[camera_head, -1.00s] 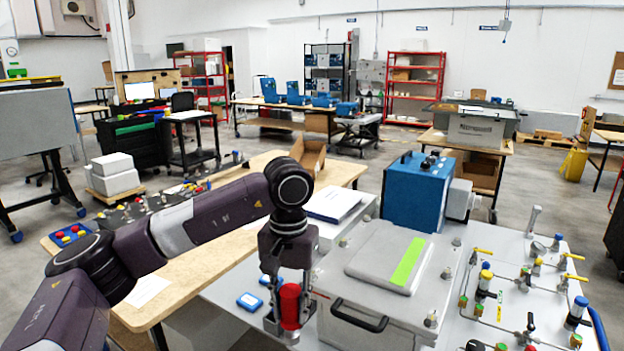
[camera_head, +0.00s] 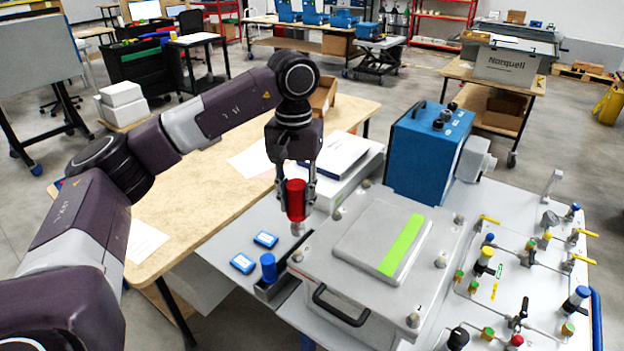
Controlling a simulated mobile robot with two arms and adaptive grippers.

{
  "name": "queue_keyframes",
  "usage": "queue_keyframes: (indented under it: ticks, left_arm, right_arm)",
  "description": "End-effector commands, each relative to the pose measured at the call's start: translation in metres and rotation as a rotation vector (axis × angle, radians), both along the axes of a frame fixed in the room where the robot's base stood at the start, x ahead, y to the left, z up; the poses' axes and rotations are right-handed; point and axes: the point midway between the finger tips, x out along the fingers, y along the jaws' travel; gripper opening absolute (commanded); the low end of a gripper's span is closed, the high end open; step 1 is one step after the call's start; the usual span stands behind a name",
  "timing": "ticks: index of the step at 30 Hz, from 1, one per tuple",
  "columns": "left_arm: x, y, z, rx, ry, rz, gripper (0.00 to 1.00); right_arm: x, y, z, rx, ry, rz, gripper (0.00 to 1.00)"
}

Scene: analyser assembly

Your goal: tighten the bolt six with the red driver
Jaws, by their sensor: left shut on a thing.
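My left gripper (camera_head: 297,188) is shut on the red driver (camera_head: 296,204), which hangs upright with its tip downward. The driver is above the left side of the grey lidded box (camera_head: 352,290), apart from the bolts. Several bolts sit around the lid's rim, including one at the left corner (camera_head: 297,256), one on the left edge (camera_head: 337,214), one at the back (camera_head: 365,183) and one at the front (camera_head: 412,320). I cannot read which is bolt six. My right gripper is not in view.
A blue driver (camera_head: 268,266) stands in a dark holder (camera_head: 279,291) left of the box. Two small blue cases (camera_head: 243,263) lie nearby. A blue unit (camera_head: 428,155) stands behind the box. Valves and pipes (camera_head: 520,290) crowd the right side.

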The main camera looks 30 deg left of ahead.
Motion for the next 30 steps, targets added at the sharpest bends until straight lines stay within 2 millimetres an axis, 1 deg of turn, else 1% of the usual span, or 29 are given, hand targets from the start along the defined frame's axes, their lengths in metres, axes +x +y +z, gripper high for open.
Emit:
queue_keyframes:
  ticks: [4, 8, 22, 25, 30]
  left_arm:
    - [0.0, 0.001, -0.001, 0.0, 0.0, 0.001, 0.0]
    - [0.0, 0.001, -0.007, 0.0, 0.0, 0.001, 0.0]
    - [-0.001, 0.0, -0.049, 0.0, 0.0, 0.001, 0.0]
    - [-0.001, 0.0, -0.053, 0.0, -0.001, 0.001, 0.0]
    - [0.0, 0.0, -0.055, -0.001, -0.001, 0.0, 0.0]
  right_arm:
    - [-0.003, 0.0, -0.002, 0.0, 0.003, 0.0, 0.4]
    - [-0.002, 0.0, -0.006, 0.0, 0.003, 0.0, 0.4]
    - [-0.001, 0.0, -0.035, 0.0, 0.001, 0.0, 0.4]
    - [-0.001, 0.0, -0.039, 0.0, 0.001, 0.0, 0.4]
    - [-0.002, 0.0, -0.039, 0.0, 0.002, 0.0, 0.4]
